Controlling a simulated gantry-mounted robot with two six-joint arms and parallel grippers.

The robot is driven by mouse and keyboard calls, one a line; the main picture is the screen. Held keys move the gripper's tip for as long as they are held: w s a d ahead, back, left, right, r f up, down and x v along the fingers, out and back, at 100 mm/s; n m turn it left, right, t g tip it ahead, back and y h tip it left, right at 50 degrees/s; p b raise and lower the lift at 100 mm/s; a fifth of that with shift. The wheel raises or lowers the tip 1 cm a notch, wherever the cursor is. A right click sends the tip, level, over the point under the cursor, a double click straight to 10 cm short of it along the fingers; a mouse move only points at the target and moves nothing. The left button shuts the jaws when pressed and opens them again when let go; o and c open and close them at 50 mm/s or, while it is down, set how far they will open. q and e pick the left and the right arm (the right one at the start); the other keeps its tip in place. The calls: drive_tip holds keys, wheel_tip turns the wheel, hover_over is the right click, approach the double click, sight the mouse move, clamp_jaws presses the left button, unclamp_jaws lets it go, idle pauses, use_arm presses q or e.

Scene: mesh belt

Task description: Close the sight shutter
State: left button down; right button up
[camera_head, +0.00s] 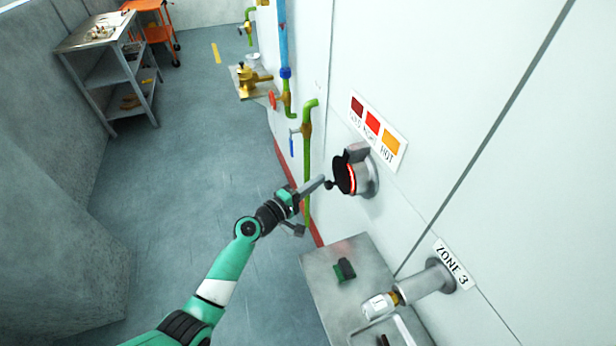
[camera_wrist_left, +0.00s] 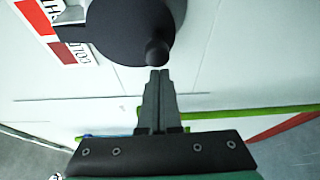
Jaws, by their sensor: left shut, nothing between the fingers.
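The sight port (camera_head: 368,180) is a round metal housing on the white wall. Its dark round shutter (camera_head: 342,172) stands in front of it, and a glowing red strip shows between the shutter and the housing. A small dark knob (camera_head: 328,185) sticks out from the shutter. My left gripper (camera_head: 322,181) is shut and empty, with its tips right by the knob. In the left wrist view the shutter (camera_wrist_left: 120,22) and its knob (camera_wrist_left: 157,52) are just beyond the closed fingertips (camera_wrist_left: 160,74); I cannot tell whether they touch. My right gripper is not in view.
A heat colour label (camera_head: 377,132) is on the wall above the port. Green pipes with a blue-handled valve (camera_head: 292,143) run beside my left gripper. A metal box (camera_head: 330,262) and the Zone 3 fitting (camera_head: 425,284) are below.

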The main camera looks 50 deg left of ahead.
use_arm(q)
drive_tip(key=shift+d, duration=0.15)
drive_tip(key=d+p, duration=0.1)
drive_tip(key=s+d+n+p, duration=0.1)
drive_tip(key=p, duration=0.1)
drive_tip(key=shift+g+p, duration=0.3)
drive_tip(key=shift+w, duration=0.1)
